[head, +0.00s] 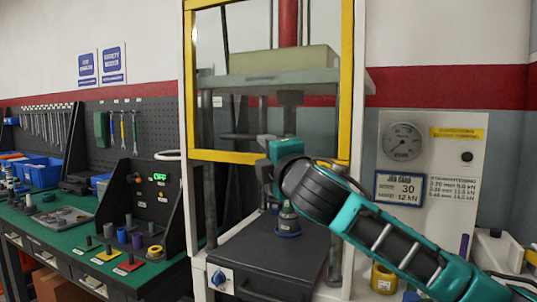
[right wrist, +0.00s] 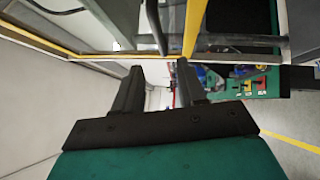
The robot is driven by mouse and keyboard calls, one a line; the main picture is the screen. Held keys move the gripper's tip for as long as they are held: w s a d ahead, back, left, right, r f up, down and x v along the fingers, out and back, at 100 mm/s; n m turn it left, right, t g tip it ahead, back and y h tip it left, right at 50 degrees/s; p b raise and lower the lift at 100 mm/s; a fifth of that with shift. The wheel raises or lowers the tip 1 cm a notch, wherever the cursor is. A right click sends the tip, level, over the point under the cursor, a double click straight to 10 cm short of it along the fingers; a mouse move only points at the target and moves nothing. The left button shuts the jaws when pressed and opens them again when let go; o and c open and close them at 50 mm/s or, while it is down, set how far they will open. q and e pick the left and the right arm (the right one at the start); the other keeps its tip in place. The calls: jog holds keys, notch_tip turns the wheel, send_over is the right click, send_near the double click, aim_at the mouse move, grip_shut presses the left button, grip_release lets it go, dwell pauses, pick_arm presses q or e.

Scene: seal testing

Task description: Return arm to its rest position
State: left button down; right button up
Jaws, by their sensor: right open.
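My right arm, teal and black, comes in from the lower right of the head view. My left gripper is not in view.
A gauge panel (head: 427,150) with a job card (head: 399,188) is right of the press. A green bench (head: 60,222) with blue bins, tools and coloured plugs is at left. The guard frame and press columns are close to the gripper.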

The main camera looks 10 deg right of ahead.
jog(key=shift+f, duration=0.1)
jog(key=s+f+m+g+y, duration=0.15)
jog(key=s+f+m, duration=0.3)
jog(key=f, duration=1.15)
jog(key=s+f+m+g, duration=0.3)
jog(key=f+m, duration=0.2)
jog(key=f, duration=1.1)
jog(key=s+d+f+m+g+h, duration=0.1)
jog(key=s+d+f+m, duration=0.3)
jog(key=s+f, duration=0.7)
jog(key=s+d+f+m+g+h, duration=0.2)
jog(key=s+d+f+m+g, duration=0.1)
jog(key=s+f, duration=0.8)
jog(key=s+d+m, duration=0.1)
jog(key=m, duration=0.1)
jog(key=shift+s+d+m, duration=0.15)
jog(key=shift+s+m, duration=0.2)
jog(key=shift+f, duration=0.1)
